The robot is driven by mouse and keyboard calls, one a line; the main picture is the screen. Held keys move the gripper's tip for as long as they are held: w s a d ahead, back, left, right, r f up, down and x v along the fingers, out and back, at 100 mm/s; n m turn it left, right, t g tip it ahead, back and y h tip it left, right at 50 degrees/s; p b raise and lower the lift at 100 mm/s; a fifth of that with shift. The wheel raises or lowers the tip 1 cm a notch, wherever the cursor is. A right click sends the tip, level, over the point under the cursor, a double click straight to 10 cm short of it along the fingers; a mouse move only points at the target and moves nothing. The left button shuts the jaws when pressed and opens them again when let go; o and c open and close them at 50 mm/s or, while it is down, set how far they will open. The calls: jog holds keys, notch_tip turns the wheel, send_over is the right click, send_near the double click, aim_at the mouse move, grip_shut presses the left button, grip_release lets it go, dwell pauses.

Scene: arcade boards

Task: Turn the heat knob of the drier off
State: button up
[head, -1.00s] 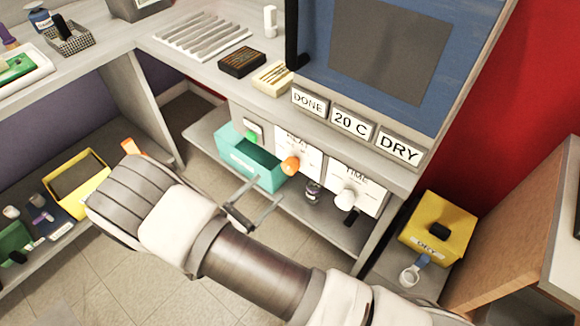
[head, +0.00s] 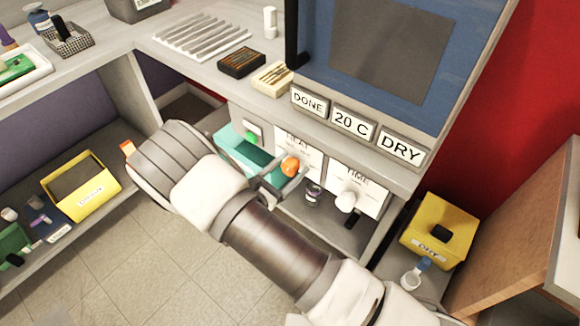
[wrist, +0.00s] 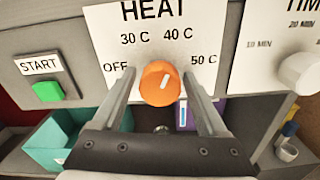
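The orange heat knob (wrist: 160,83) sits on the white HEAT panel (wrist: 150,35), marked OFF, 30 C, 40 C and 50 C. Its white mark points up and slightly right, roughly toward 40 C. The knob also shows in the head view (head: 290,166). My gripper (wrist: 159,74) is open, with one finger on each side of the knob; small gaps show, and I see no clear contact. In the head view my gripper (head: 284,180) reaches the knob from the lower left. The drier's displays read DONE, 20 C (head: 353,124) and DRY.
A green START button (wrist: 43,91) is left of the heat panel. A white TIME knob (wrist: 302,72) is to its right. Below are a teal bin (head: 240,152) and a dark jar (head: 313,192) on a shelf. A yellow DRY box (head: 438,232) stands at the right.

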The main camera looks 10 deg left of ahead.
grip_shut()
jog(key=shift+n, duration=0.4)
jog(key=n+p, duration=0.2)
jog(key=n, duration=0.1)
jog(key=shift+n, duration=0.3)
jog(key=n+p, duration=0.2)
jog(key=n, duration=0.3)
jog(key=n+p, duration=0.1)
jog(key=n, duration=0.4)
jog(key=shift+s+n, duration=0.1)
jog(key=shift+n, duration=0.3)
jog(key=n+p, duration=0.1)
jog(key=n, duration=0.3)
jog(key=shift+n, duration=0.4)
jog(key=shift+d, duration=0.1)
jog(key=shift+o, duration=1)
grip_release()
